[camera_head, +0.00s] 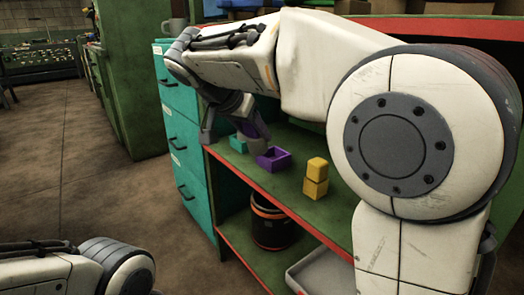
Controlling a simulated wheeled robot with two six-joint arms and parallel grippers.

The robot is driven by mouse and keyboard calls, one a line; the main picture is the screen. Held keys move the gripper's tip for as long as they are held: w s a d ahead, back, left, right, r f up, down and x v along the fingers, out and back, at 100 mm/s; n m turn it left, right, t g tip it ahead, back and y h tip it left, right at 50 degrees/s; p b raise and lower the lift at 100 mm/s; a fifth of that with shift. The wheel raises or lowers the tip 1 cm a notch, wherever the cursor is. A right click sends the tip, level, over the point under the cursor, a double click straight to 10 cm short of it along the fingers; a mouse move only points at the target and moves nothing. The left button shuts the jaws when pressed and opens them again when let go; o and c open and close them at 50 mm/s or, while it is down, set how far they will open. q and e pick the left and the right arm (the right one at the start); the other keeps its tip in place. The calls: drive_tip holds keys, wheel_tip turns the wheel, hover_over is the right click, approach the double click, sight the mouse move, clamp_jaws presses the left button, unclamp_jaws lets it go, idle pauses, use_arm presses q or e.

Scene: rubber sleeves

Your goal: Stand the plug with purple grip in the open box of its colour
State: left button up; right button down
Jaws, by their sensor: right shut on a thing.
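The open purple box (273,159) stands on the green upper shelf, near its red front edge. My right arm reaches across the top of the view, and its gripper (240,122) points down just behind and left of the purple box. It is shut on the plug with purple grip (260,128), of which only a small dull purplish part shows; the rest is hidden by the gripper. The plug appears above the shelf, apart from the purple box. My left arm shows at the lower left, with its gripper out of view.
A teal box (238,145) stands just left of the purple one. A dark bucket (271,226) and a grey tray (322,272) are on the lower shelf. Teal drawers (184,140) adjoin the left side.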

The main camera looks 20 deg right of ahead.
drive_tip(key=w+d, duration=0.2)
drive_tip(key=w+d+b, duration=0.1)
drive_tip(key=w+d, duration=0.1)
drive_tip(key=d, duration=0.1)
drive_tip(key=shift+w+d+f+b, duration=0.15)
drive_tip(key=shift+w+b, duration=0.15)
drive_tip(key=shift+w, duration=0.1)
drive_tip(key=shift+f+b, duration=0.6)
drive_tip(key=shift+f, duration=0.25)
drive_tip(key=shift+w+d+f+b, duration=0.15)
drive_tip(key=shift+f+b, duration=0.1)
drive_tip(key=shift+f, duration=0.2)
drive_tip(key=shift+w+d+f+b, duration=0.1)
drive_tip(key=shift+w+f+b, duration=0.1)
drive_tip(key=shift+f, duration=0.2)
drive_tip(key=shift+b+x, duration=0.6)
drive_tip(key=shift+x, duration=0.5)
drive_tip(key=shift+g+y, duration=0.4)
drive_tip(key=shift+w+d+r+g+y+p, duration=0.1)
drive_tip(key=shift+w+d+g+y+p, duration=0.2)
drive_tip(key=shift+g+y, duration=0.25)
drive_tip(key=shift+w+d+r+g+y+p, duration=0.1)
drive_tip(key=shift+d+g+y+p, duration=0.05)
drive_tip(key=shift+g+y+p, duration=0.35)
drive_tip(key=shift+s+f+b, duration=0.1)
drive_tip(key=shift+f+b, duration=0.85)
drive_tip(key=shift+b, duration=0.2)
drive_tip(key=shift+a, duration=0.1)
